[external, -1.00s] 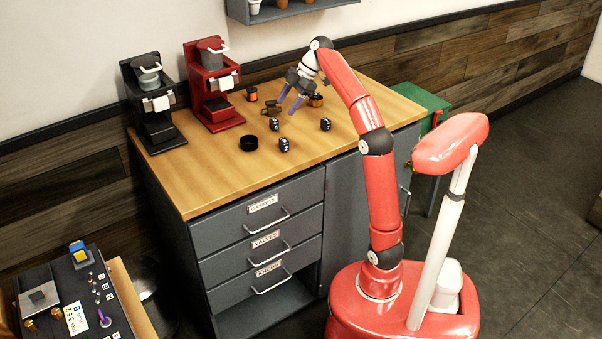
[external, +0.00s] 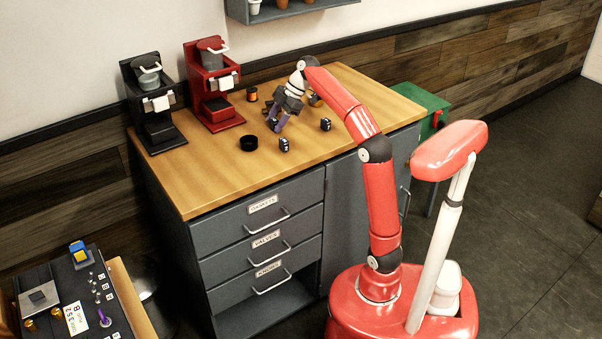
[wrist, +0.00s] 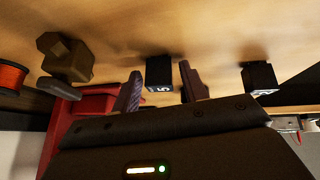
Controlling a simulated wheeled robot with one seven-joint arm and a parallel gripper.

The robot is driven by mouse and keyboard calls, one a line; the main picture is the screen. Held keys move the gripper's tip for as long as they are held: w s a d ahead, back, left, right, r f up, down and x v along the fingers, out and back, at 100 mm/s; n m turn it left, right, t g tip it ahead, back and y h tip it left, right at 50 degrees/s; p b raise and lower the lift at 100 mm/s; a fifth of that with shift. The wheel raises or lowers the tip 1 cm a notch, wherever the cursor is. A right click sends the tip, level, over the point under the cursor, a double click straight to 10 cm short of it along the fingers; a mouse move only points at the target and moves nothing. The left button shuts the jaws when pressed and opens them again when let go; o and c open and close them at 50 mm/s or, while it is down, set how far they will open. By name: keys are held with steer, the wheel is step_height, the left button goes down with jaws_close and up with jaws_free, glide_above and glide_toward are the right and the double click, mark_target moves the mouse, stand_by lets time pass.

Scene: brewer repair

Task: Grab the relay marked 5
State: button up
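The relay marked 5 (wrist: 159,74) is a small black block with a white 5 on its face, on the wooden tabletop. In the wrist view it stands between the two purple-grey fingers of my gripper (wrist: 160,86), with a narrow gap visible on each side. My gripper is open. In the external view my gripper (external: 277,124) is low over the table, fingers pointing down, and mostly hides that relay. A second relay (wrist: 258,76) shows at the right in the wrist view, its mark partly cut off. Two other black relays (external: 284,145) (external: 326,124) stand nearby in the external view.
A brass fitting (wrist: 66,58) and an orange spool (wrist: 12,76) are at the left in the wrist view. A red brewer (external: 212,85) and a black brewer (external: 152,105) stand at the back left. The table's front is clear.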

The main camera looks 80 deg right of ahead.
mark_target(276, 119)
steer(key=c, duration=0.8)
step_height(276, 119, up, 8)
steer(key=shift+p, duration=1.25)
steer(key=shift+r, duration=1)
